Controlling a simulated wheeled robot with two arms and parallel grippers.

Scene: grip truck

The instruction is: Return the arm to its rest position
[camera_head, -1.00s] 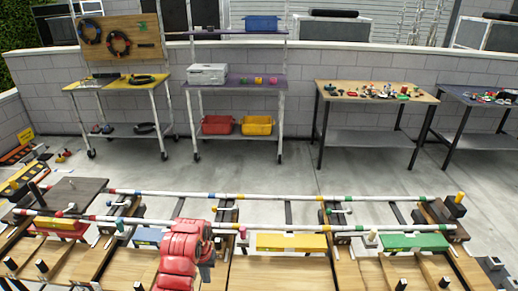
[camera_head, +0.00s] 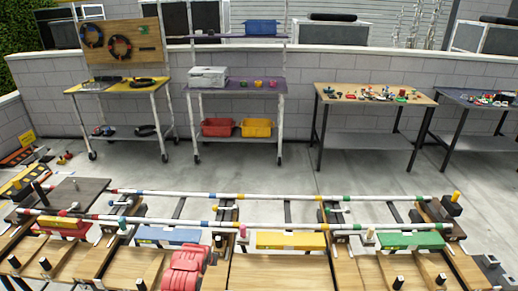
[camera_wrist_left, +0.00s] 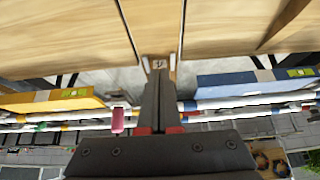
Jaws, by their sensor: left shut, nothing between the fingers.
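A red link of my left arm (camera_head: 186,268) shows at the bottom of the head view, over the wooden boards and left of the yellow block. Its gripper is hidden in that view. In the left wrist view my left gripper (camera_wrist_left: 158,75) has its dark fingers together and holds nothing. The fingers point toward the wooden boards, between the yellow block and the blue block. My right arm and gripper are not in view.
Long striped rods (camera_head: 270,227) run across the frame above coloured blocks: blue (camera_head: 170,236), yellow (camera_head: 290,240) and green (camera_head: 412,240). A pink peg (camera_wrist_left: 118,120) stands near the gripper. Open floor (camera_head: 270,178) lies before the back tables.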

